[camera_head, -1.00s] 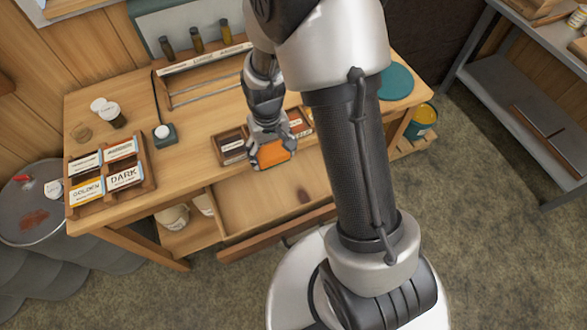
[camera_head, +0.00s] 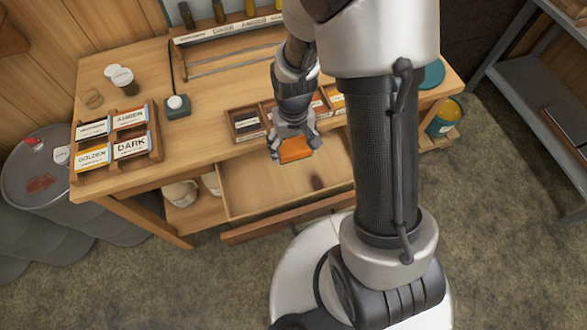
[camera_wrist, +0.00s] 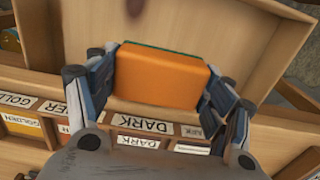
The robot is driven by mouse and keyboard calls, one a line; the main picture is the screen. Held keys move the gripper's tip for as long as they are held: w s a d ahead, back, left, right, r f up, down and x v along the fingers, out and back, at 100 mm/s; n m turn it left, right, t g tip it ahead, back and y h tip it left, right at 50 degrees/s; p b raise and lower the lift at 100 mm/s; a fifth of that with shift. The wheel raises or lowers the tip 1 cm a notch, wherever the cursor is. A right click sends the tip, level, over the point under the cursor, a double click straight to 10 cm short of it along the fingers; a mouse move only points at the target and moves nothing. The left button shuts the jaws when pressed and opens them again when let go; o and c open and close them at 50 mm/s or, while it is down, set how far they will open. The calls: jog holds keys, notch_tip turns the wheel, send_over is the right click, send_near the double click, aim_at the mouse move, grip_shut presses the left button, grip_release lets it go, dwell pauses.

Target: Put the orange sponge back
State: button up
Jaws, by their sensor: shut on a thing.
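The orange sponge (camera_head: 296,149) is held between the fingers of my gripper (camera_head: 290,146). In the wrist view the sponge (camera_wrist: 160,78) shows its broad orange face and a thin dark green edge at the top. My gripper's fingers (camera_wrist: 162,92) close on its two ends. The sponge is above the open, bare-looking drawer (camera_head: 262,197), near the table's front edge. The drawer's wooden floor also shows behind the sponge in the wrist view (camera_wrist: 235,30). How high the sponge is above the drawer is hard to tell.
A divided wooden tray of label cards (camera_head: 243,124) lies on the table behind my gripper. A rack with Golden, Amber and Dark labels (camera_head: 153,150) stands at the left. A small device (camera_head: 176,106) and lidded jar (camera_head: 124,78) are behind it. A drum (camera_head: 35,165) stands left.

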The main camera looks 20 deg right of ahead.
aim_at(294, 173)
notch_tip(294, 173, down, 12)
jog(key=b, duration=0.3)
jog(key=shift+f+b, duration=0.1)
jog(key=shift+b, duration=0.2)
jog(key=shift+f, duration=0.15)
jog(key=o, duration=1)
jog(key=shift+o, duration=0.2)
